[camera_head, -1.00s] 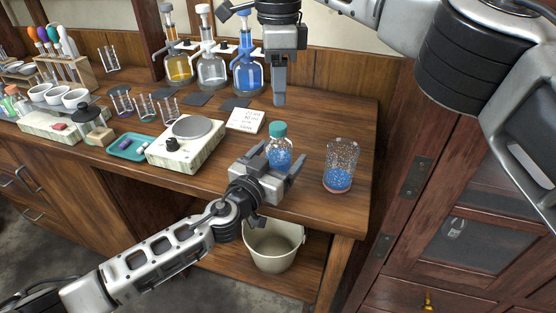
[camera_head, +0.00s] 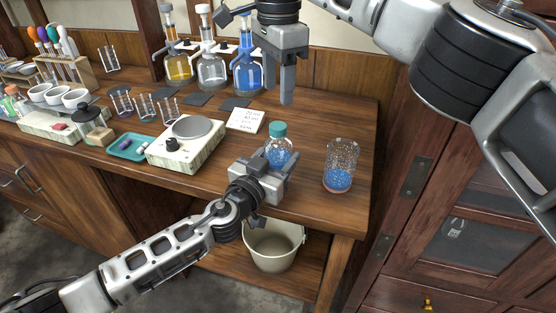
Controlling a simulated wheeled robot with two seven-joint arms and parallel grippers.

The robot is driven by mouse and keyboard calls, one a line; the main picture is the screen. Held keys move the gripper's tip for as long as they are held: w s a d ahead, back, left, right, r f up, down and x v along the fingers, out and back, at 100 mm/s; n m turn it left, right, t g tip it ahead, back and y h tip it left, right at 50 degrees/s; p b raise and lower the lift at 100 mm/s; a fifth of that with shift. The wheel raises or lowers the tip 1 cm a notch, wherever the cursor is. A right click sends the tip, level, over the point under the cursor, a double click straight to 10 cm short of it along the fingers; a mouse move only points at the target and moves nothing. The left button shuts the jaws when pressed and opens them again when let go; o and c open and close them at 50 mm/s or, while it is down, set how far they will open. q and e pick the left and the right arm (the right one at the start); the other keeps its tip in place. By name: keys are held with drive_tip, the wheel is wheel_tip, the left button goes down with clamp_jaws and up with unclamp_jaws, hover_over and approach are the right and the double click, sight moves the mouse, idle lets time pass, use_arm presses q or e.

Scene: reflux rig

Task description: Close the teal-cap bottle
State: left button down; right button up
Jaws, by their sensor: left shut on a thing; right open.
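The bottle (camera_head: 280,150) is clear with blue contents and stands upright near the bench's front edge. Its teal cap (camera_head: 279,129) sits on its top; I cannot tell how tight it is. My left gripper (camera_head: 279,162) is shut around the lower part of the bottle, partly hiding it. My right gripper (camera_head: 286,98) is above and behind the bottle, pointing down. It is open and empty, apart from the cap.
A glass beaker (camera_head: 340,168) with blue granules stands to the right of the bottle. A hotplate (camera_head: 187,145) and a written card (camera_head: 246,121) lie to the left. Flasks (camera_head: 247,75) stand at the back. A bucket (camera_head: 274,246) sits below the bench.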

sight(278, 126)
drive_tip(key=shift+f, duration=4.05)
drive_tip(key=c, duration=1)
drive_tip(key=m, duration=2.1)
drive_tip(key=o, duration=1.1)
